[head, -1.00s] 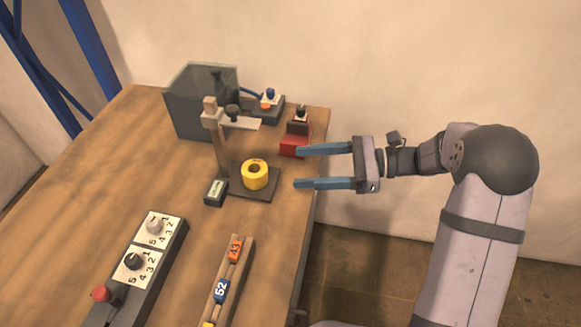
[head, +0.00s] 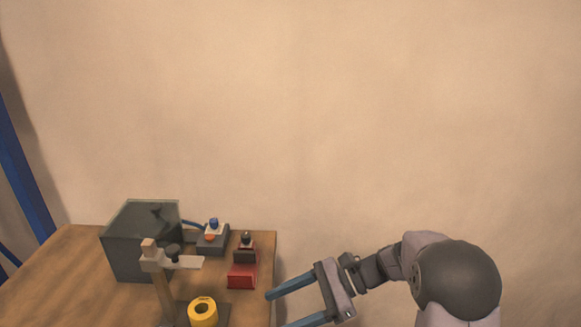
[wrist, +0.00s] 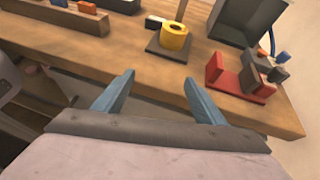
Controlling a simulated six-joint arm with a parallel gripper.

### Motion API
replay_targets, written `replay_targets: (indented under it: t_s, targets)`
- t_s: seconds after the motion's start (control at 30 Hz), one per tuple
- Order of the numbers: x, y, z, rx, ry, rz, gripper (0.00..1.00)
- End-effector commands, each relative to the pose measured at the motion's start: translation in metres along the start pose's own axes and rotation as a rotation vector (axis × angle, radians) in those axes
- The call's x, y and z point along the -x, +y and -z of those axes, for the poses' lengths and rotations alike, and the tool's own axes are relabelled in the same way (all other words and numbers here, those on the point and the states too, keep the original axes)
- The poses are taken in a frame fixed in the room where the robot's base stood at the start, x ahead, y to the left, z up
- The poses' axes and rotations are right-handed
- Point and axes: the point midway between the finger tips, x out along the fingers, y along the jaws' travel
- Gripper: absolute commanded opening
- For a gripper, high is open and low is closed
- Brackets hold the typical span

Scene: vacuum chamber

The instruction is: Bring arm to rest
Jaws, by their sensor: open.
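My gripper (head: 283,307) is open and empty, to the right of the wooden table's right edge in the head view. Its two blue fingers point left toward the table, and the lower one is cut by the frame's bottom. My arm reaches in from the lower right of the head view.
On the table (head: 60,262) stand a dark glassy chamber box (head: 135,257), a stand with a yellow ring (head: 203,312), a small block with a blue knob (head: 213,238) and a red bracket (head: 242,277). The wrist view shows a wooden rack (wrist: 60,17). The wall area above is clear.

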Motion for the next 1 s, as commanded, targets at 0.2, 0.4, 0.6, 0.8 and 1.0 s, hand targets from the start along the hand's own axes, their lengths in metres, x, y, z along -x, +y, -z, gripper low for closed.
replay_targets:
  t_s: [0.2, 0.4, 0.6, 0.8, 1.0]
  targets:
    - [0.022, 0.066, 0.051, 0.263, 0.403, -0.145, 0.65]
    - [0.051, 0.138, 0.091, 0.664, 0.69, -0.427, 0.65]
    - [0.08, 0.175, 0.114, 0.989, 0.843, -0.667, 0.65]
    - [0.104, 0.187, 0.108, 1.203, 0.914, -0.827, 0.65]
    - [0.119, 0.185, 0.076, 1.196, 0.911, -0.823, 0.65]
